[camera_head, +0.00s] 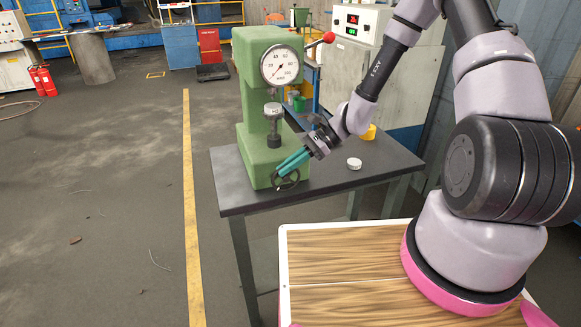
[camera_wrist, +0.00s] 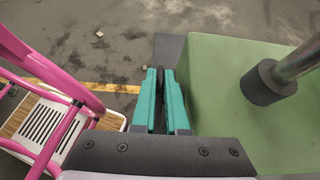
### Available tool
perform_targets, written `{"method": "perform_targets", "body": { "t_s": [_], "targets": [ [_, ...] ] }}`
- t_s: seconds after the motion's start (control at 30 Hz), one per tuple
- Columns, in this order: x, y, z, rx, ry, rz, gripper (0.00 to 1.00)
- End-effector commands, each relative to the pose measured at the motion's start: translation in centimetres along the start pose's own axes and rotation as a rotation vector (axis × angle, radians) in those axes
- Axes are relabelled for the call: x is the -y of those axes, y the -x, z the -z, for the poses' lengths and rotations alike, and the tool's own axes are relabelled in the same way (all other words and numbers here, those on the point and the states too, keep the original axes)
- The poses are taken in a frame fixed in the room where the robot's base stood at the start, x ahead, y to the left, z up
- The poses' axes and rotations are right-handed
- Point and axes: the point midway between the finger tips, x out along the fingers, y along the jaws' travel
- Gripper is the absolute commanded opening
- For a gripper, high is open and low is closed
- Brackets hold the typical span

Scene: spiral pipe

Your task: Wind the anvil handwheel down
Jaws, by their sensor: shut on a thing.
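The green hardness tester (camera_head: 262,100) stands on the dark table, with a round dial (camera_head: 281,65) near its top. The small dark anvil handwheel (camera_head: 291,184) is low on its front. My gripper (camera_head: 281,173) reaches in from the right, with its teal fingers shut on the handwheel; they partly hide it. In the wrist view, the fingers (camera_wrist: 160,78) lie close together with a thin dark edge of the wheel between them. The dark anvil (camera_head: 274,141) stands above the base, below a metal indenter (camera_head: 273,110). It also shows in the wrist view (camera_wrist: 264,84), right of my fingers.
The dark table (camera_head: 325,190) has a white disc (camera_head: 354,164) and a yellow cup (camera_head: 369,132) on it, right of my gripper. A lever with a red knob (camera_head: 328,37) sticks out from the tester's upper right. Open floor lies to the left.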

Motion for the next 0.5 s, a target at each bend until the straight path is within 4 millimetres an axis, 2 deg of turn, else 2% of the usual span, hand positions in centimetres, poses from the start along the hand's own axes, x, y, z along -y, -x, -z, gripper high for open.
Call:
{"method": "perform_targets", "body": {
  "t_s": [0.3, 0.5],
  "targets": [
    [0.0, -1.1, -0.7, -0.286, 0.008, -0.002, 0.00],
    [0.0, -1.6, -0.8, -0.414, 0.005, -0.001, 0.00]
  ]
}}
